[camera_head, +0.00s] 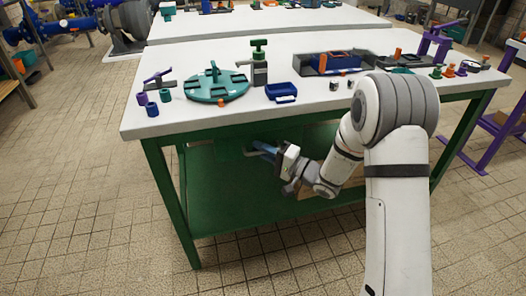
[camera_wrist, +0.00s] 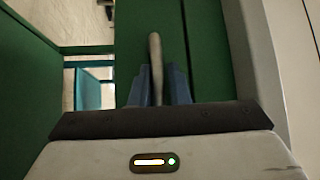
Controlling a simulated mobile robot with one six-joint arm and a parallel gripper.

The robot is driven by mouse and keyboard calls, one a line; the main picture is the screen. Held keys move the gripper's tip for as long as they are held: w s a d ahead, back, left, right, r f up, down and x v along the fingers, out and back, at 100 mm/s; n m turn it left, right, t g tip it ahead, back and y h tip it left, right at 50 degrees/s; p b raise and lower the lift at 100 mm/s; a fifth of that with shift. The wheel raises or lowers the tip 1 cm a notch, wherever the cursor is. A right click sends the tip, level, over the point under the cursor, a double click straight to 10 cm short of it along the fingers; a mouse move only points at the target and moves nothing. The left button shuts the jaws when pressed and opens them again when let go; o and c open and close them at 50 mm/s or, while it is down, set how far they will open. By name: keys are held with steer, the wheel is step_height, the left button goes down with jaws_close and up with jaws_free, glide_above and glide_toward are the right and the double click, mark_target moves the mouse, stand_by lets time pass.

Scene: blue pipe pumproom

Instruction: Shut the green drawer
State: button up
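The green drawer (camera_head: 232,148) is under the white tabletop of the green-framed workbench (camera_head: 190,127). Its green front (camera_wrist: 195,45) fills the upper middle of the wrist view. A pale bar handle (camera_wrist: 155,60) stands out from it. My gripper (camera_wrist: 158,80) has its two blue fingers on either side of this bar, close against it, and appears shut on it. In the head view my gripper (camera_head: 264,149) is at the drawer's front below the table edge. How far the drawer stands out is hard to tell; its inside is hidden.
On the bench stand a teal round fixture (camera_head: 216,86), a blue tray (camera_head: 282,92), a green-topped press (camera_head: 259,62) and small parts. A green lower shelf (camera_head: 230,195) is below my gripper. The tiled floor (camera_head: 80,190) at left is clear.

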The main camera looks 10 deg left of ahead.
steer(key=shift+o, duration=1)
steer(key=shift+f, duration=0.15)
steer(key=shift+d, duration=0.1)
steer(key=p+v, duration=0.2)
steer(key=v, duration=0.5)
steer(key=shift+s+d, duration=0.2)
steer(key=shift+d, duration=0.15)
steer(key=shift+s, duration=0.1)
